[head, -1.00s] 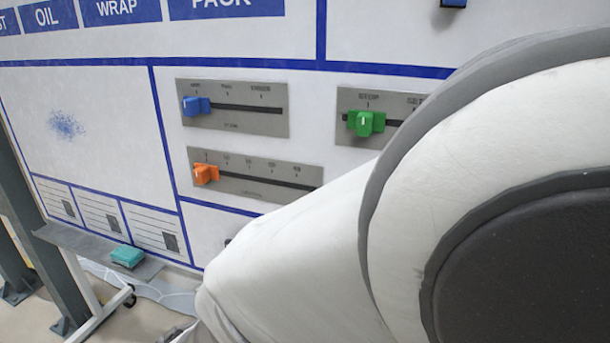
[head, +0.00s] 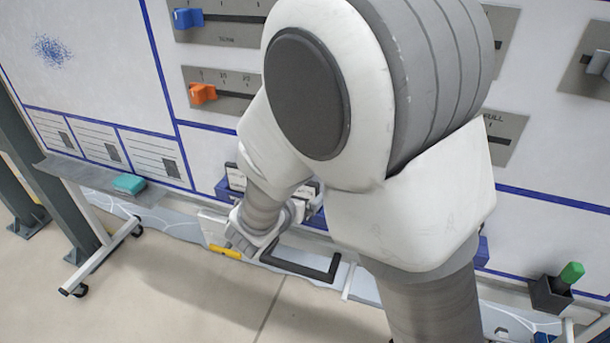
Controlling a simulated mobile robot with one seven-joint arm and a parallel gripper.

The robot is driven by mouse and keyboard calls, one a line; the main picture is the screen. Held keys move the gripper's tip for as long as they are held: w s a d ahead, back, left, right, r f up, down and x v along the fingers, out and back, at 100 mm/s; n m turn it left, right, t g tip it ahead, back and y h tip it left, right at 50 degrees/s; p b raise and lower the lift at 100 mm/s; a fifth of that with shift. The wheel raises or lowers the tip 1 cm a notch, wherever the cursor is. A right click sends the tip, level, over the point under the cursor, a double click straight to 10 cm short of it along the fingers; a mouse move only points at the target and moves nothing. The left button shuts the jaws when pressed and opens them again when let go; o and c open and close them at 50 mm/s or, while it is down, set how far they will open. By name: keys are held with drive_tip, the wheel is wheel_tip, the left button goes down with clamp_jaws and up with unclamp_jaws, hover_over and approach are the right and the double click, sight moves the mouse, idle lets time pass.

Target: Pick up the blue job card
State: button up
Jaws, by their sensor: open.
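My arm reaches down in front of the white board, and my gripper (head: 302,203) is low at the board's foot, partly behind my wrist. Its fingertips are too small and covered to make out, and nothing shows held in it. A blue holder (head: 222,189) with pale pieces above it shows just behind my wrist. I cannot make out a blue job card there; my arm covers part of this area.
A ledge (head: 75,172) along the board's foot bears a teal block (head: 129,184). Blue (head: 187,18) and orange (head: 202,93) sliders sit on the board. A black handle (head: 305,268) juts out below my wrist. A dark cup with a green-tipped marker (head: 571,273) is at right.

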drive_tip(key=shift+x, duration=1.5)
drive_tip(key=shift+s, duration=0.1)
drive_tip(key=c, duration=1.2)
drive_tip(key=shift+r, duration=0.6)
wheel_tip(320, 180, up, 3)
drive_tip(key=shift+f+p, duration=0.1)
drive_tip(key=shift+p, duration=0.4)
drive_tip(key=shift+s+d+r+p, duration=0.2)
drive_tip(key=shift+s+d+r, duration=1)
drive_tip(key=shift+s, duration=0.3)
drive_tip(key=shift+s+d+r+p, duration=0.25)
drive_tip(key=shift+s+d+r, duration=0.8)
drive_tip(key=shift+s+d, duration=0.35)
drive_tip(key=shift+s+d+r+p, duration=0.2)
drive_tip(key=shift+s+d+r, duration=0.95)
drive_tip(key=shift+s, duration=0.4)
